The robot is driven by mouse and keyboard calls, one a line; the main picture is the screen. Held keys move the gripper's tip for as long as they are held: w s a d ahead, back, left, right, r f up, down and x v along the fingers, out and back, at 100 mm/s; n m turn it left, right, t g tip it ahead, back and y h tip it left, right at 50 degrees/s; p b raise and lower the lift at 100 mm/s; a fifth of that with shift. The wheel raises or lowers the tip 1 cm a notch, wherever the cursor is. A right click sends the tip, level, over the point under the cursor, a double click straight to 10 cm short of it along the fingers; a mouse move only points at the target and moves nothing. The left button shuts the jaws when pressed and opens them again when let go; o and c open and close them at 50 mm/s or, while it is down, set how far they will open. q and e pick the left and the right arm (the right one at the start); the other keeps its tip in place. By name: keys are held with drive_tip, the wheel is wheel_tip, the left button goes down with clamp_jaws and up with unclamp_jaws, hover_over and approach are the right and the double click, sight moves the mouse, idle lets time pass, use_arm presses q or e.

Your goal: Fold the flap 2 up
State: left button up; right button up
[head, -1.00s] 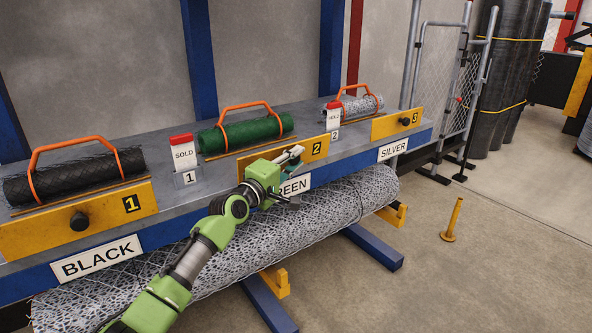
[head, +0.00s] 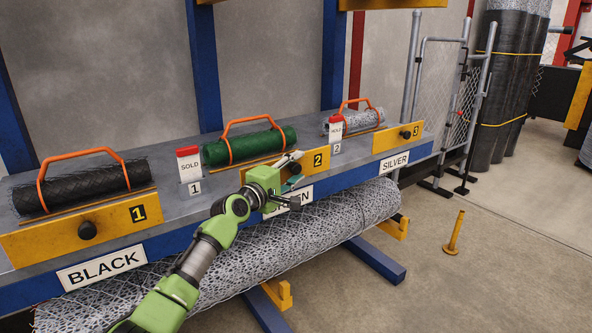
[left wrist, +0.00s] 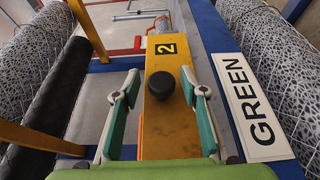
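Flap 2 (head: 317,161) is a yellow panel marked 2 on the front edge of the bench, above the GREEN label. My left gripper (head: 295,177) is in front of it and hides much of its left part and its knob in the head view. In the left wrist view, flap 2 (left wrist: 165,125) runs up the middle with its black knob (left wrist: 160,84). The fingers of my left gripper (left wrist: 161,88) are spread wide, one on each side of the knob, with gaps to it. My right gripper is in neither view.
Flap 1 (head: 50,236) and flap 3 (head: 387,142) sit along the same edge. A green mesh roll (head: 262,143) with an orange handle lies behind flap 2. A large silver mesh roll (head: 330,218) lies below the bench. A yellow post (head: 454,233) stands on the floor.

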use_arm(q)
drive_tip(key=shift+s+f, duration=0.1)
drive_tip(key=shift+s+a, duration=0.1)
drive_tip(key=shift+s, duration=0.1)
drive_tip(key=v, duration=1.1)
drive_tip(key=shift+a, duration=0.2)
drive_tip(key=shift+s, duration=0.15)
